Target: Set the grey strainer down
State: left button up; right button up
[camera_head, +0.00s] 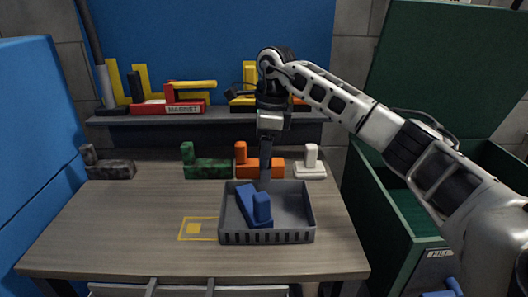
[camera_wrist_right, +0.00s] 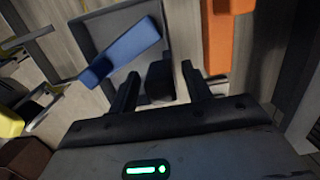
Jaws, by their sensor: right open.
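The grey strainer, a slotted open basket (camera_head: 267,238), sits on the wooden table near its front, right of the yellow square mark (camera_head: 184,229). A blue L-shaped block (camera_head: 262,208) lies inside it. My right gripper (camera_head: 265,183) points down at the strainer's back edge, its tips partly hard to make out. In the right wrist view my right gripper (camera_wrist_right: 160,75) has its fingers apart, with a dark block-like part (camera_wrist_right: 159,82) between them that I cannot identify. The blue block (camera_wrist_right: 122,50) and the strainer (camera_wrist_right: 95,35) show beyond. My left gripper is not in view.
Orange (camera_head: 246,160), green (camera_head: 207,168), white (camera_head: 311,163) and dark mottled (camera_head: 108,167) blocks stand along the table's back. A shelf (camera_head: 205,117) with tools is behind. A green bin (camera_head: 390,220) stands at right. The table's left front is clear.

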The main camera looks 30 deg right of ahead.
jog(key=r, duration=0.7)
jog(key=d+r, duration=0.1)
jog(key=r, duration=0.3)
jog(key=shift+s+d+r, duration=0.1)
jog(key=shift+s+r, duration=0.15)
jog(key=shift+s, duration=0.15)
